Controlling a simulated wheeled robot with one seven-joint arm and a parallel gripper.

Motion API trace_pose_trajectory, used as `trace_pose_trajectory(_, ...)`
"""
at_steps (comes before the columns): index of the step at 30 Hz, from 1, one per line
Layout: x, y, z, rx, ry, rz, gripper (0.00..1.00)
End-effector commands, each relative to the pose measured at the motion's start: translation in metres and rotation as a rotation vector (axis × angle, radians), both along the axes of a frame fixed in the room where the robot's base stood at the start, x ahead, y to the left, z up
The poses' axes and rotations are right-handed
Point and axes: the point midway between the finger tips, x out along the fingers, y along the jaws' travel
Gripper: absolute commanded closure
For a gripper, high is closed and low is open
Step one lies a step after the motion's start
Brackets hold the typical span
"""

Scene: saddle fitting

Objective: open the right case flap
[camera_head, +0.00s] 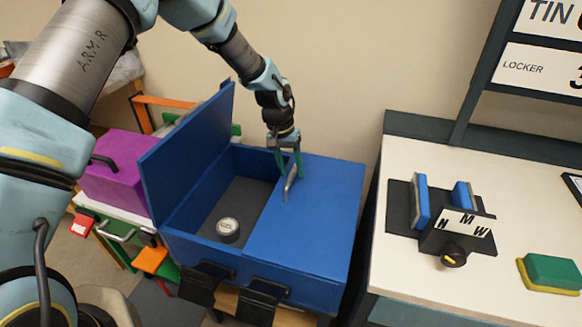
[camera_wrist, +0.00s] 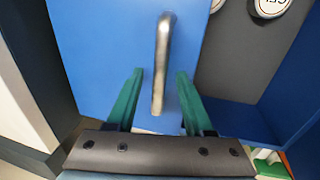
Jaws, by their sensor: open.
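The blue case (camera_head: 200,248) has two flaps on top. Its left flap (camera_head: 185,150) stands raised, leaving that compartment open. Its right flap (camera_head: 318,215) lies flat and shut, with a metal bar handle (camera_head: 290,184) near its inner edge. My gripper (camera_head: 288,172) is over the right flap at the handle. In the wrist view my gripper (camera_wrist: 155,85) is open, with one green finger on each side of the handle (camera_wrist: 162,62). A gap shows between the handle and each finger. The right flap (camera_wrist: 100,45) fills the wrist view's middle.
A round tin (camera_head: 228,229) sits inside the open left compartment. A purple box (camera_head: 112,168) stands left of the case. A white bench (camera_head: 400,280) with a blue-jawed vise (camera_head: 440,225) and a green block (camera_head: 551,272) is close on the right.

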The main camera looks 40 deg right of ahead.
Motion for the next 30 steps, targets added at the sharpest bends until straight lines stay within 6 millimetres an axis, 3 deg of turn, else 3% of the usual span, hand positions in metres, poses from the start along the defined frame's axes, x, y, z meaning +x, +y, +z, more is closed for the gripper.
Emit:
trace_pose_trajectory(4, 0.0, 0.0, 0.0, 0.0, 0.0, 0.0, 0.49)
trace_pose_trajectory(18, -0.0001, 0.0001, 0.0003, 0.0, 0.0, 0.0, 1.0)
trace_pose_trajectory(30, -0.0001, 0.0001, 0.0003, 0.0, 0.0, 0.0, 1.0)
